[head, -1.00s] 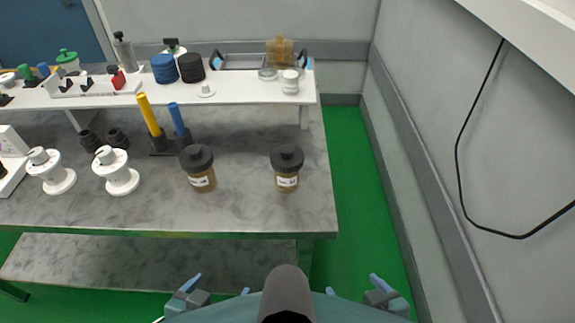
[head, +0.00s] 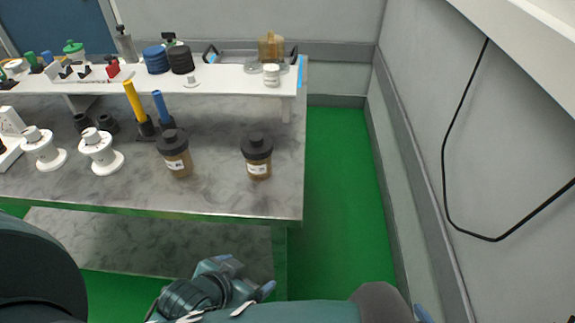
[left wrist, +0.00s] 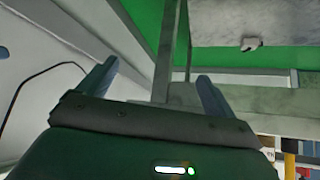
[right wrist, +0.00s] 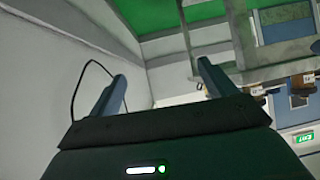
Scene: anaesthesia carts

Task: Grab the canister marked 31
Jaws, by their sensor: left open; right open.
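Two amber canisters with black lids and white labels stand upright on the grey marbled bench: a left canister (head: 175,160) and a right canister (head: 257,162) near the bench's right end. The label marks are too small to read, so I cannot tell which is 31. My left gripper (head: 246,278) is open and empty, below and in front of the bench edge in the head view. Its open fingers also show in the left wrist view (left wrist: 155,85). My right gripper (right wrist: 162,82) is open and empty in the right wrist view; only a fingertip shows at the head view's bottom edge.
A raised white shelf (head: 220,82) with discs, a tray and a small white jar (head: 271,75) runs behind the canisters. White spools (head: 100,152) and yellow and blue rods (head: 134,100) stand to the left. A wall with a black cable (head: 445,170) is at right.

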